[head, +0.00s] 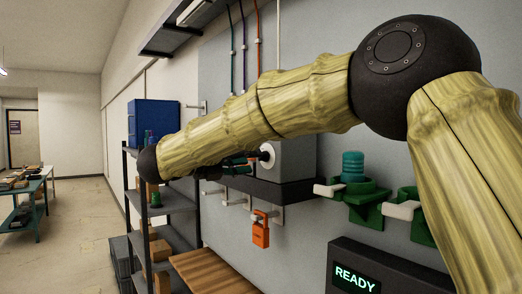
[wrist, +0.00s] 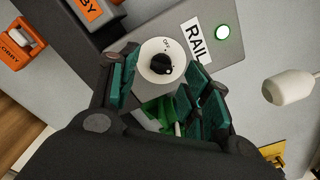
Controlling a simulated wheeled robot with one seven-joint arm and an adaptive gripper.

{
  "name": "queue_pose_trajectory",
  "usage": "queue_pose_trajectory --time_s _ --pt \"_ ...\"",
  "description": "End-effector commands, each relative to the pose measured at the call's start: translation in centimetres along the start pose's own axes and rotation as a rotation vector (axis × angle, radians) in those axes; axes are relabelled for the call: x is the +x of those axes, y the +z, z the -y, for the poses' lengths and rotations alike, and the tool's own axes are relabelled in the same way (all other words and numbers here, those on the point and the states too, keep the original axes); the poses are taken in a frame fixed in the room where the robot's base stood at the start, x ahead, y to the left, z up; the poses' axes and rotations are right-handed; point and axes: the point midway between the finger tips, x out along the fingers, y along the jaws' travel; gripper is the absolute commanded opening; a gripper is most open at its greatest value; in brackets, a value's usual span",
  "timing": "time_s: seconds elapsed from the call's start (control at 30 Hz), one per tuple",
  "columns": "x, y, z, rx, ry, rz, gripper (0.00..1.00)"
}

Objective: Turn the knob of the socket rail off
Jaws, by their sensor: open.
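The knob (wrist: 161,64) is black on a round white dial (wrist: 150,71) with an OFF mark at its upper edge. A small pale mark shows on the knob, but I cannot tell its exact setting. The dial is on the grey box (head: 293,160) on the wall, partly behind my gripper in the head view. My gripper (wrist: 162,78) is open, with teal pads on either side of the dial. Contact with the knob cannot be told.
Green holders (head: 352,197) with pale levers stand out to the right, above a READY display (head: 356,279). A dark shelf (head: 180,190) stands at left.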

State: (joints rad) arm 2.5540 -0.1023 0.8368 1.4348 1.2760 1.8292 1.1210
Motion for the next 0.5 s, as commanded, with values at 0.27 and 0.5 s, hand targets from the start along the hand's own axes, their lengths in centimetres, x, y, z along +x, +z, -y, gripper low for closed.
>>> queue_pose_trajectory --time_s 0.27,0.5 --pt "3.0 0.1 0.1 0.000 -0.001 -0.001 0.48" --pt "3.7 -0.1 0.1 0.000 -0.002 -0.002 0.48"
